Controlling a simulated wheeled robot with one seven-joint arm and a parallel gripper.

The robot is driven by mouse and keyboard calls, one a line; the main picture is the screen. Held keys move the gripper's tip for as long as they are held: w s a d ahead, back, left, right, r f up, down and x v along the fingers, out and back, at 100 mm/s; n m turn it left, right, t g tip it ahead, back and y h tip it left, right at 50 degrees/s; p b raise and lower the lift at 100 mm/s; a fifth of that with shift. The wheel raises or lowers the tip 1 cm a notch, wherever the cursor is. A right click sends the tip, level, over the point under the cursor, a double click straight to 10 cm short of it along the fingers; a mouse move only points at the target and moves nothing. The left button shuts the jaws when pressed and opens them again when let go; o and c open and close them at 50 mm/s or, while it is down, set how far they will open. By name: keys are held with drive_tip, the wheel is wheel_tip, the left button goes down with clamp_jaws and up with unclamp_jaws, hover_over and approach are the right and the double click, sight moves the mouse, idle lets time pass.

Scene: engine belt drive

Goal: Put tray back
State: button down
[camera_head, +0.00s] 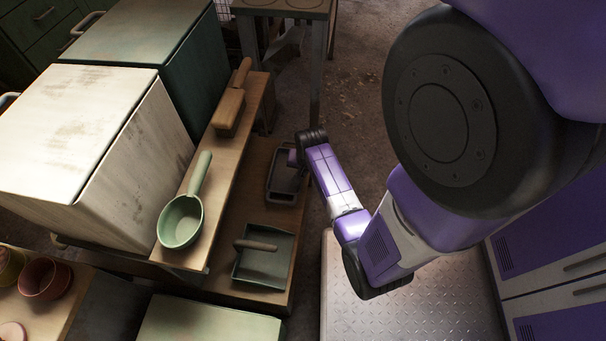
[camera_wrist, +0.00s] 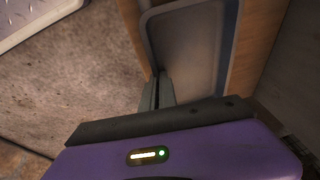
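The tray (camera_head: 283,197) is a dark, shallow rectangle with a pale raised rim. In the head view it is at the far part of the lower wooden shelf; I cannot tell whether it rests fully on the wood. My gripper (camera_head: 293,159) is at its far end. In the wrist view the tray (camera_wrist: 187,48) stretches away from my gripper (camera_wrist: 158,80). The two fingers are close together at the rim and look shut on it. The gripper body hides the tray's near end.
A green dustpan-like tool (camera_head: 263,262) lies on the near part of the lower shelf (camera_head: 245,205). A metal tread plate (camera_head: 420,312) is at right.

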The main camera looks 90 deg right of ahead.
drive_tip(key=shift+f, duration=0.35)
drive_tip(key=c, duration=2.1)
unclamp_jaws()
drive_tip(key=shift+f, duration=0.15)
drive_tip(key=o, duration=0.4)
